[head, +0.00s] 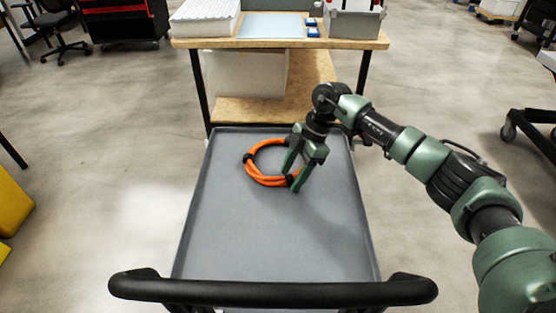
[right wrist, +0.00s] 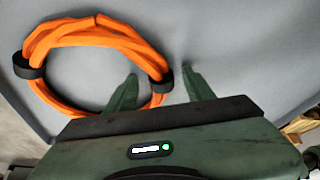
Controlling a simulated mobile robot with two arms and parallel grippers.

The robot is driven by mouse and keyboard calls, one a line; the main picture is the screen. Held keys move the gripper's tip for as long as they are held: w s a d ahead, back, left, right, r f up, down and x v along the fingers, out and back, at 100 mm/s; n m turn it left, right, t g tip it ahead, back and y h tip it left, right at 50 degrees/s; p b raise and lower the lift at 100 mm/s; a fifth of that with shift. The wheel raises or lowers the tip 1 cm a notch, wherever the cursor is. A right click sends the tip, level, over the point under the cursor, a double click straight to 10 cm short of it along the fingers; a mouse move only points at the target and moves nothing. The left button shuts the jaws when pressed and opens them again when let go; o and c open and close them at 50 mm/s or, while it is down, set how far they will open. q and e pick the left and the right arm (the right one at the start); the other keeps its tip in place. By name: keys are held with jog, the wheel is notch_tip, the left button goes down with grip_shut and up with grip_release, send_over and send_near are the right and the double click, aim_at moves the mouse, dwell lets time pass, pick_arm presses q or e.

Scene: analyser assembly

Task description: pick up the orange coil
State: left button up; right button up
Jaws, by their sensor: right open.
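The orange coil (head: 266,181) lies flat on the grey tray top of a cart (head: 240,240), toward its far half. It is a ring of orange cable with black bands around it. My right gripper (head: 292,182) is open at the coil's right side. In the right wrist view the coil (right wrist: 97,32) fills the upper left, and a black band (right wrist: 164,81) lies between the open fingers (right wrist: 160,82). I cannot tell whether the fingers touch it. My left gripper is not in view.
The cart has a black handle bar (head: 270,293) at the near edge. A wooden table (head: 280,43) with white and grey bins stands just beyond the cart. The tray is bare around the coil.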

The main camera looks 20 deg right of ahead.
grip_shut()
jog(key=shift+r, duration=0.15)
dwell(1.1)
